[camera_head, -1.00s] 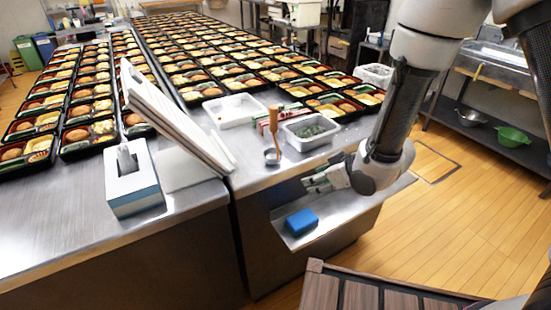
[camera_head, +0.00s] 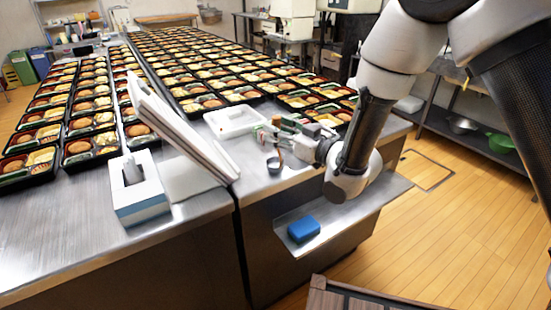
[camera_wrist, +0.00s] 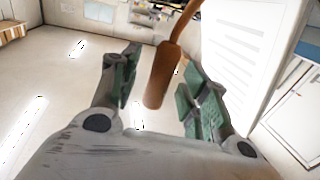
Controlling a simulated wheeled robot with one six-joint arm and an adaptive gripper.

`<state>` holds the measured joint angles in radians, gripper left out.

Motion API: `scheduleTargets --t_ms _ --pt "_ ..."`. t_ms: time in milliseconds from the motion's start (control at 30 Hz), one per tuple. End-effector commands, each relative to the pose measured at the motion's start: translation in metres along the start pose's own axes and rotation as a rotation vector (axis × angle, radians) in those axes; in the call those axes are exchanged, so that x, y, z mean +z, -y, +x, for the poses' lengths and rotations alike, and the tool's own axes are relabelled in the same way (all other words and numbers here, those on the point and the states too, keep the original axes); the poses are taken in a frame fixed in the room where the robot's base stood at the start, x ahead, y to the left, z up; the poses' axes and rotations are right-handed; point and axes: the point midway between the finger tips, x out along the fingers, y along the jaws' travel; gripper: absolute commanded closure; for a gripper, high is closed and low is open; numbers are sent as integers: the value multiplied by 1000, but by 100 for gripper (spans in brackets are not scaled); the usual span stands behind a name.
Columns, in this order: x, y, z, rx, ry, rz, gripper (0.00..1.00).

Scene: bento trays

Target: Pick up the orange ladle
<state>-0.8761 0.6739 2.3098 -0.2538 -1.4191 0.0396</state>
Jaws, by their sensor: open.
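The orange ladle stands upright near the front edge of the steel table. In the head view its small dark bowl (camera_head: 274,165) shows below my gripper (camera_head: 272,130), which hides most of the handle. In the wrist view the orange-brown handle (camera_wrist: 162,75) hangs between the two green-padded fingers of my gripper (camera_wrist: 160,72). The fingers are open, one on each side of the handle, with a visible gap on both sides. The ladle's bowl is out of the wrist view.
A white tray (camera_head: 233,122) lies behind the ladle. White leaning panels (camera_head: 180,125) and a white-blue box (camera_head: 138,190) stand to the left. Rows of filled bento trays (camera_head: 88,150) cover the tables. A blue block (camera_head: 303,229) lies on a lower shelf.

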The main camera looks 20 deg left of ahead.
Motion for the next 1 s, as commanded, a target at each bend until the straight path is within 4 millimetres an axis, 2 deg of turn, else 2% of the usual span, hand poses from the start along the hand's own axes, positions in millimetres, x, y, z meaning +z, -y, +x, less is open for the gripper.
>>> scheduleTargets --t_ms 100,333,500,600,1000 --pt "0 0 10 0 1 0 54" --pt "0 0 11 0 1 0 54" --pt "0 0 11 0 1 0 85" --pt "0 0 11 0 1 0 100" --pt "-4 0 11 0 -1 -1 100"
